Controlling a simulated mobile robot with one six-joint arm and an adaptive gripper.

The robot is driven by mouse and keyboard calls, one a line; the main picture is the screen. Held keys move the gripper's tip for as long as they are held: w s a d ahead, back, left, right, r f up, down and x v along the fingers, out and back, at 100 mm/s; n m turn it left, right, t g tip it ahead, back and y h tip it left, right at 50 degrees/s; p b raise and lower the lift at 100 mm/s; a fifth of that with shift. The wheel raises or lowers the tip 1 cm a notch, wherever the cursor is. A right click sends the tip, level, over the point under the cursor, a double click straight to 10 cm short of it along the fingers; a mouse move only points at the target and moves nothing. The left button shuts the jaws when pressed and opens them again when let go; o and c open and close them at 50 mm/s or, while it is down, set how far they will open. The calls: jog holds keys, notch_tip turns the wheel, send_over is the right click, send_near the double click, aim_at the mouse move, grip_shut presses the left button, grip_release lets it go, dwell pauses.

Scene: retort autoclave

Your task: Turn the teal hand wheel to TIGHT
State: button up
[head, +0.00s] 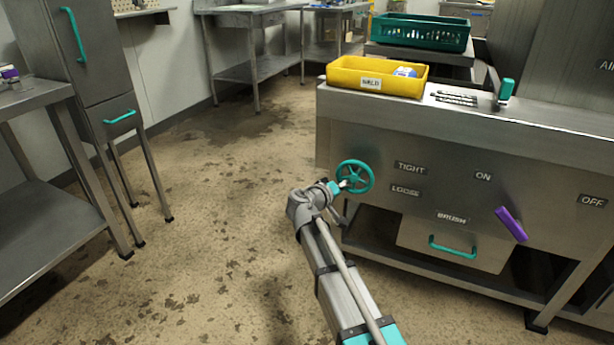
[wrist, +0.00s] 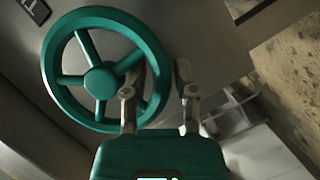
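The teal hand wheel (head: 355,177) is mounted on the front of the steel cabinet, left of the TIGHT label (head: 411,168) and the LOOSE label (head: 405,191). In the wrist view the wheel (wrist: 101,82) fills the upper left, with its spokes and round hub visible. My gripper (head: 337,187) is at the wheel's lower left side in the head view. In the wrist view my gripper (wrist: 160,75) has its fingers apart, one on either side of the near rim. A gap shows between the rim and the right finger. Contact at the left finger is unclear.
A purple lever (head: 511,224) sits between ON and OFF labels at right. A drawer (head: 455,253) with a teal handle is below. A yellow bin (head: 376,77) and an upright teal handle (head: 506,90) are on top. Open floor (head: 210,220) lies left.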

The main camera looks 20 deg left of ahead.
jog(key=shift+d+f+n+t+h+b, duration=0.4)
jog(key=shift+d+f+n+h+b, duration=0.15)
jog(key=shift+n+b, duration=0.6)
jog(key=shift+d+f+n+t+h+b, duration=0.15)
jog(key=shift+d+n+b, duration=0.15)
jog(key=shift+n+b, duration=0.2)
jog(key=shift+d+r+n+t+h+b, duration=0.15)
jog(key=shift+d+n+b, duration=0.1)
jog(key=shift+n+b, duration=0.25)
jog(key=shift+s+n, duration=0.25)
jog(key=shift+s, duration=0.05)
jog(key=v, duration=1.3)
jog(key=w+a+r+n+g+h+p, duration=0.4)
jog(key=a+r+n+g+h+p, duration=0.1)
jog(key=a+r+n+h+p, duration=0.2)
jog(key=shift+a+r+n+g+p, duration=0.3)
jog(key=shift+a+r+n+p, duration=0.25)
jog(key=shift+a, duration=0.5)
jog(key=shift+w+f, duration=0.1)
